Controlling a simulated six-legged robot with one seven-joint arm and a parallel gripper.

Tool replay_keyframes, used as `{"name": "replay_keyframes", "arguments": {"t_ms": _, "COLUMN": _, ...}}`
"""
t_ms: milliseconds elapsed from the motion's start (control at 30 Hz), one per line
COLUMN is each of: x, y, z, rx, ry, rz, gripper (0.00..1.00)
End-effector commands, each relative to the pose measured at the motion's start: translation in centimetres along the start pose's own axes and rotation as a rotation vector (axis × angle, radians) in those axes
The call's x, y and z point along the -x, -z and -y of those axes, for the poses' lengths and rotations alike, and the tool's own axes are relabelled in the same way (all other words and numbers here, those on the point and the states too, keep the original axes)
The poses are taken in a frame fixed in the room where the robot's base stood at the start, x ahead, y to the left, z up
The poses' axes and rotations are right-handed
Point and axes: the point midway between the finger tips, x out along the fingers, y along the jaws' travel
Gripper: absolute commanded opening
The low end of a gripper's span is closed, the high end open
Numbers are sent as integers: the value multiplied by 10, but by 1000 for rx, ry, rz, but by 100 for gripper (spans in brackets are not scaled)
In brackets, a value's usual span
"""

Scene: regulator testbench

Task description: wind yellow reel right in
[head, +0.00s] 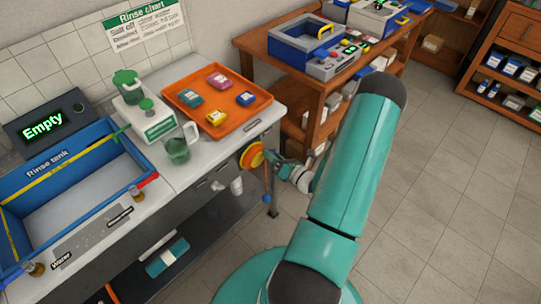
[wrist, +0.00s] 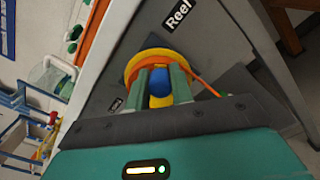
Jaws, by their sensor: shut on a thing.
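The yellow reel (head: 251,154) is mounted on the front of the bench near its right end, beside a small dark label. In the wrist view the reel (wrist: 134,67) shows an orange band around it, and an orange line runs off it to the right. My gripper (head: 268,157) is at the reel's face. In the wrist view my green fingers (wrist: 160,84) are shut on the reel's blue knob (wrist: 160,88), which shows between them. The fingers hide part of the reel's face.
The bench holds a blue rinse tank (head: 142,180), a green jug (head: 178,147), a white dispenser (head: 150,118) and an orange tray (head: 226,119) with several small blocks. A wooden table (head: 262,44) with blue equipment stands behind. The tiled floor (head: 440,190) at right is clear.

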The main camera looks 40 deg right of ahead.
Motion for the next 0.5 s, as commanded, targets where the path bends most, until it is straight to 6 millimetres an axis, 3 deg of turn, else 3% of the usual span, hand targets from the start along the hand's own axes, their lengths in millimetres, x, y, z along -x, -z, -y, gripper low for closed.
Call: {"name": "replay_keyframes", "arguments": {"t_ms": 500, "x": 1, "y": 12, "z": 17, "rx": -492, "ry": 2, "rz": -2, "gripper": 0}}
